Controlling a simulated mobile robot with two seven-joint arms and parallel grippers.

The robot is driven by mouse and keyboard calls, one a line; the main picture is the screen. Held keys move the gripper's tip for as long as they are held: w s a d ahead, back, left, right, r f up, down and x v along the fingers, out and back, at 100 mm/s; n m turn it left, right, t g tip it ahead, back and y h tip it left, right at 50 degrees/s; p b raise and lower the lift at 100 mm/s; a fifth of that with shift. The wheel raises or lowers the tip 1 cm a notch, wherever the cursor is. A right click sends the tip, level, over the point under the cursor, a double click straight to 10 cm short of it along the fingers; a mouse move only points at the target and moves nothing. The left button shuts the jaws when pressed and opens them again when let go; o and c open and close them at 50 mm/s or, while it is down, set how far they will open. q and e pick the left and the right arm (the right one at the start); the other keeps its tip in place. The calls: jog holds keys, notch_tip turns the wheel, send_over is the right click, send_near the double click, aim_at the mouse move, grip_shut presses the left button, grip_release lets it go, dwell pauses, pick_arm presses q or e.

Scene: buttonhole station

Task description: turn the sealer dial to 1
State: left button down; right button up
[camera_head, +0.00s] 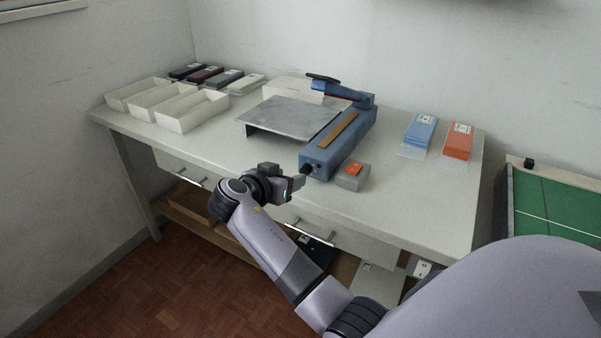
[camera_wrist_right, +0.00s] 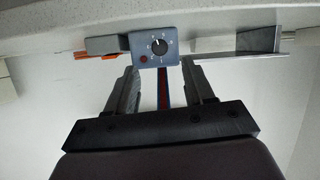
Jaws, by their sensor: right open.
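The blue sealer (camera_head: 325,158) stands on the table, with a tan strip along its top and a raised arm at the back. Its dark dial (camera_head: 307,168) is on the near end face. In the right wrist view, which is upside down, the round black dial (camera_wrist_right: 159,46) has a white pointer and small marks around it; the numbers are too small to read. My right gripper (camera_head: 286,175) is in front of that face. In the wrist view its fingers (camera_wrist_right: 159,76) are apart and empty, with the dial beyond the gap. My left gripper is out of view.
A grey box with an orange switch (camera_head: 353,175) sits right of the sealer. A metal plate (camera_head: 290,115) is on its left. White trays (camera_head: 190,110) stand at the left, and blue packets (camera_head: 420,132) and orange packets (camera_head: 458,141) at the right. Drawer handles (camera_head: 310,230) are below.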

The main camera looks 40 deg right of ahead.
aim_at(306, 170)
jog(key=x, duration=0.7)
grip_shut()
